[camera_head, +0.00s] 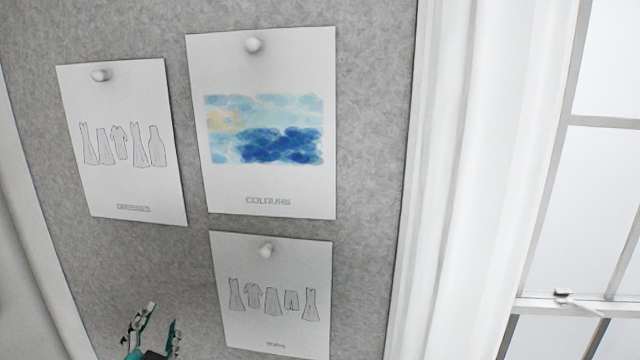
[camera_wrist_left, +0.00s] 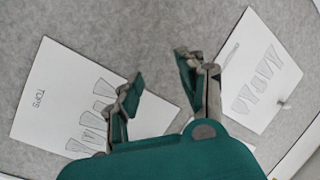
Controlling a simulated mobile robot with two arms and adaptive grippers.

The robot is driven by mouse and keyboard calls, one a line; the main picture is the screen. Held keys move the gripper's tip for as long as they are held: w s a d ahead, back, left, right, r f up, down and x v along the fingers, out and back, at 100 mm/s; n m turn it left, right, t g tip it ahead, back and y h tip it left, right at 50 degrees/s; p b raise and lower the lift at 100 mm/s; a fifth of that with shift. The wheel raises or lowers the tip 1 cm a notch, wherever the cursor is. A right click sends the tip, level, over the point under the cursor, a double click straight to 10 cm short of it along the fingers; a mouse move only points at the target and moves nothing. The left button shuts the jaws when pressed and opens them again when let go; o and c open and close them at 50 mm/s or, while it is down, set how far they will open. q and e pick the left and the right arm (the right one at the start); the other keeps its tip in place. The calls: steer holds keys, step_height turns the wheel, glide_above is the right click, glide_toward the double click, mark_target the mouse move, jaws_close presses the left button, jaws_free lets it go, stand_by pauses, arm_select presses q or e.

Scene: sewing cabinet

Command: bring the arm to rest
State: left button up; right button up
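My left gripper (camera_head: 153,334) shows at the bottom of the head view, in front of the grey pinboard (camera_head: 375,120). It also shows in the left wrist view (camera_wrist_left: 160,80), where its two fingers stand apart with nothing between them. It is open and empty, and I cannot tell its exact distance from the board. The rest of the left arm is out of frame below. My right gripper is in neither view.
Three sheets are pinned to the board: a dress sheet (camera_head: 125,185) at left, a colours sheet (camera_head: 265,65) at upper right and a tops sheet (camera_head: 275,330) below it. A white curtain (camera_head: 455,180) and a window (camera_head: 600,220) are at right.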

arm_select(q)
steer(key=s+d+f+n+g, duration=0.1)
steer(key=s+f+n+g, duration=0.1)
steer(key=s+f+g, duration=0.45)
steer(key=s+d+f+n+g, duration=0.1)
steer(key=s+f, duration=0.3)
steer(key=f, duration=0.6)
steer(key=s+d+f+g+h, duration=0.25)
steer(key=s+f, duration=0.25)
steer(key=s, duration=0.3)
steer(key=s+d+f+g+h, duration=0.1)
steer(key=s+d+f+g, duration=0.25)
steer(key=s, duration=0.45)
step_height(320, 180, down, 32)
steer(key=s+a+g+b, duration=0.1)
steer(key=s+g+b, duration=0.1)
steer(key=b, duration=0.2)
steer(key=s+a+f+g+b, duration=0.1)
steer(key=s+a+f, duration=0.2)
steer(key=s+f, duration=1.2)
steer(key=shift+s+f+b, duration=0.25)
steer(key=shift+f+b, duration=0.15)
steer(key=shift+f, duration=0.55)
